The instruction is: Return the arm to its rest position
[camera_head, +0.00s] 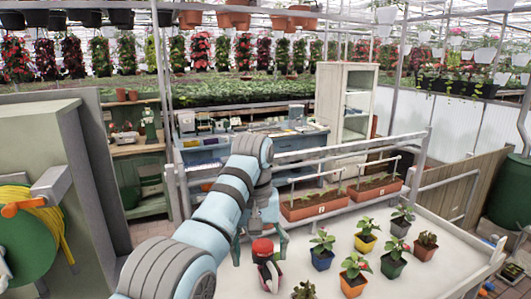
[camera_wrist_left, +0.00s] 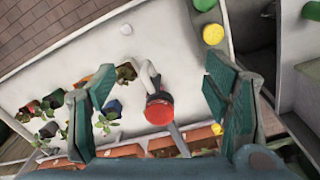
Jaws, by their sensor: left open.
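My left arm comes in from the left in the head view. Its gripper (camera_head: 260,243) points down over the white table (camera_head: 455,257). In the left wrist view the two teal fingers of the gripper (camera_wrist_left: 157,110) are wide apart, with nothing clamped between them. A red-topped object (camera_head: 262,247) stands on the table below the gripper, partly hidden by it. In the left wrist view its round red top (camera_wrist_left: 159,110) shows between the fingers, with clear gaps on both sides. My right gripper is in neither view.
Several small potted plants, including one in a blue pot (camera_head: 322,258) and one in a yellow pot (camera_head: 365,242), stand right of the gripper. Terracotta planters (camera_head: 316,206) line the table's back edge. A green hose reel (camera_head: 28,240) is at the left.

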